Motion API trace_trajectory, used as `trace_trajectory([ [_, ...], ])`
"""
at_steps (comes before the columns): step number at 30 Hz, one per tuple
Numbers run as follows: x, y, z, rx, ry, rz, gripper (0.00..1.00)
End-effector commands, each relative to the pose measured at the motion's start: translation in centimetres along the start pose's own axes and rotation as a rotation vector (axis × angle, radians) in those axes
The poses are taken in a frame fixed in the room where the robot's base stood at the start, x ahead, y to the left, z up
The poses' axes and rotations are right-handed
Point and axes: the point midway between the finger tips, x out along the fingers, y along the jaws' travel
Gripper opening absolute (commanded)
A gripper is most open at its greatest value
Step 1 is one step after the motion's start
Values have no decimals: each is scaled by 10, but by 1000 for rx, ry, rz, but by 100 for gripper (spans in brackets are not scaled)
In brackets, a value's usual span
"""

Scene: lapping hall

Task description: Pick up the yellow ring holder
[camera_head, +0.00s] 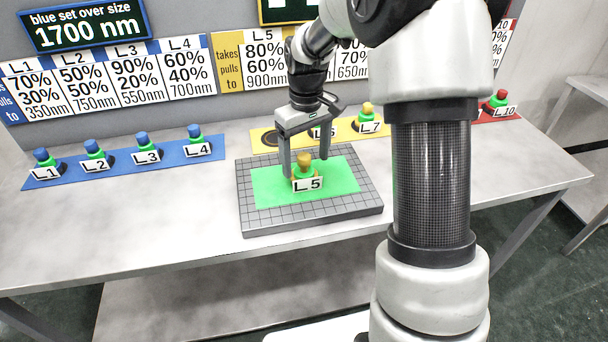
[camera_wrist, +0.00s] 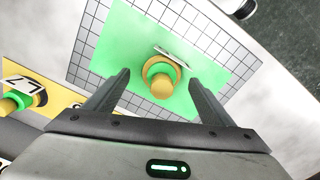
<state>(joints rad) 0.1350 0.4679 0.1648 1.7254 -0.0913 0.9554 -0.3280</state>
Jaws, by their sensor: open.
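The yellow ring holder (camera_head: 304,161), labelled L5, stands upright on a green mat (camera_head: 265,190) on a grey gridded plate (camera_head: 245,215). It has a yellow knob and a green body. In the wrist view the holder (camera_wrist: 161,86) shows its round knob and a yellow rim, with its white label on the far side. My gripper (camera_head: 306,166) is open and points down at the holder. In the wrist view the fingertips (camera_wrist: 160,78) lie to either side of the holder, with gaps on both sides. No contact shows.
Behind the plate is a yellow strip (camera_head: 259,131) with L7 (camera_head: 368,117), L6 (camera_head: 324,132) partly hidden by my gripper, and an empty dark spot. A blue strip (camera_head: 70,174) with several blue-topped holders lies left. A red-topped L10 (camera_head: 500,99) stands right. The table front is clear.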

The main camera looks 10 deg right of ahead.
Motion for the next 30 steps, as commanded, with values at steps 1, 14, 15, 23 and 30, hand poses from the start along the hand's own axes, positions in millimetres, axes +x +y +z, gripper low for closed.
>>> trace_trajectory([
  [1, 11, -2, 0, -1, -3, -2, 76],
  [14, 40, -3, -2, 1, 0, -1, 76],
  [15, 40, -3, -3, 1, 0, -1, 73],
  [23, 40, -3, -3, 0, 0, -1, 29],
  [30, 38, -3, -3, 0, 1, 0, 25],
])
